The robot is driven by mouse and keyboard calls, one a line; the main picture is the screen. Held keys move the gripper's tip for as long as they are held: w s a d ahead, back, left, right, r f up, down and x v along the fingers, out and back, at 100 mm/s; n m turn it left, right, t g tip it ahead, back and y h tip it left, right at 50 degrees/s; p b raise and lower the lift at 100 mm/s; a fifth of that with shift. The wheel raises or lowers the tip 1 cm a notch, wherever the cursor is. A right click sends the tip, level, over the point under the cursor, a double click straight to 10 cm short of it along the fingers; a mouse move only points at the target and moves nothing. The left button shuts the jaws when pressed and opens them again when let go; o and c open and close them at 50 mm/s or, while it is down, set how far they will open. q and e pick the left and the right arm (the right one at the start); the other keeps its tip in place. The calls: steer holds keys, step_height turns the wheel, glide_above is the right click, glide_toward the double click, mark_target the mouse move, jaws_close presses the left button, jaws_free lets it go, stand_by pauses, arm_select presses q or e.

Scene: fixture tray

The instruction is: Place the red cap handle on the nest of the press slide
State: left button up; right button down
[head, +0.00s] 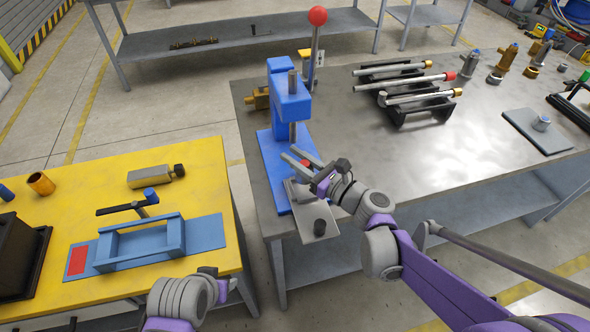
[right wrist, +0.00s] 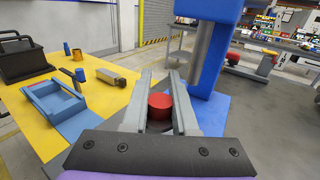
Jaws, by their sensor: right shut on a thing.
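The red cap handle shows as a round red piece (right wrist: 160,104) between the fingers of my right gripper (right wrist: 160,100); its lower part is hidden. In the head view my right gripper (head: 292,158) is shut on it, and a little red shows between the fingers. The gripper is over the front of the blue press (head: 291,102), beside its column. The grey press slide (head: 315,212), with a black knob, sticks out at the bench edge below. The nest is hidden, and I cannot tell whether the piece touches it. My left gripper (head: 212,273) is low over the yellow table's edge, its fingers unclear.
A red ball-topped lever (head: 317,16) rises behind the press. A rack holds several rods, one red-ended (head: 449,76). A blue fixture (head: 145,244) and a black bin (head: 20,257) stand on the yellow table (head: 205,185). The bench's middle is clear.

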glide_above(296, 183)
steer(key=shift+w+a+f+b, duration=0.15)
steer(key=shift+f+b, duration=0.15)
steer(key=shift+f, duration=1.8)
steer(key=shift+f, duration=0.2)
steer(key=c, duration=0.7)
jaws_free()
steer(key=shift+r, duration=0.15)
steer(key=shift+r, duration=0.15)
steer(key=v, duration=1.2)
steer(key=shift+b, duration=0.3)
